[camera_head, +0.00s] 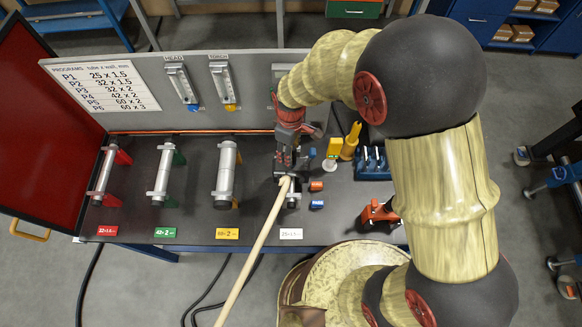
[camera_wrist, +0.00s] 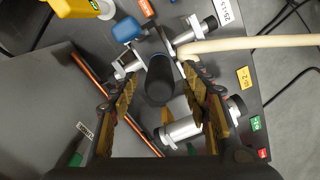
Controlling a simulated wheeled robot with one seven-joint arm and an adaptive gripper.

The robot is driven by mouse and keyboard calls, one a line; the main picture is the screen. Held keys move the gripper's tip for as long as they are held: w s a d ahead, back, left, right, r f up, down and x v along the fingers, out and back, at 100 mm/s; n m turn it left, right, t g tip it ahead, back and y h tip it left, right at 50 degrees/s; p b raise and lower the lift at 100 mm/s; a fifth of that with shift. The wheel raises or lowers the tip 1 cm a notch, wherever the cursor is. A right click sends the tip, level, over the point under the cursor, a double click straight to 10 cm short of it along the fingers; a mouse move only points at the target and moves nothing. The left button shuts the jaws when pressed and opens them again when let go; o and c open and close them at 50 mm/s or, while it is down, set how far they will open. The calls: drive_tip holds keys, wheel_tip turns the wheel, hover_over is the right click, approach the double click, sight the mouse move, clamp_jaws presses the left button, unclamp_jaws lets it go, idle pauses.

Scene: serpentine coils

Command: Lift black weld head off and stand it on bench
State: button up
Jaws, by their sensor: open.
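The black weld head (camera_wrist: 160,82) shows in the wrist view as a dark cylinder between my two fingers, pointing towards the camera. It sits on a silver tube (camera_wrist: 192,40) held in a fixture on the bench, with a cream hose (camera_wrist: 230,45) leading away to the right. In the head view the weld head (camera_head: 291,176) is mostly hidden under my gripper (camera_head: 287,157). My gripper is open, with a finger on each side of the black cylinder. I see gaps between the fingers and the cylinder; contact cannot be told. The grey bench (camera_head: 140,225) carries everything.
Three silver tubes on stands (camera_head: 225,175) line the bench to the left. A yellow bottle (camera_head: 351,140), a blue rack (camera_head: 372,165) and a red tool (camera_head: 377,212) stand to the right. A grey back panel (camera_head: 130,75) rises behind. The hose crosses the front edge.

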drive_tip(key=shift+f, duration=1.2)
drive_tip(key=c, duration=0.3)
clamp_jaws()
drive_tip(key=shift+w+r, duration=0.15)
drive_tip(key=shift+r, duration=0.05)
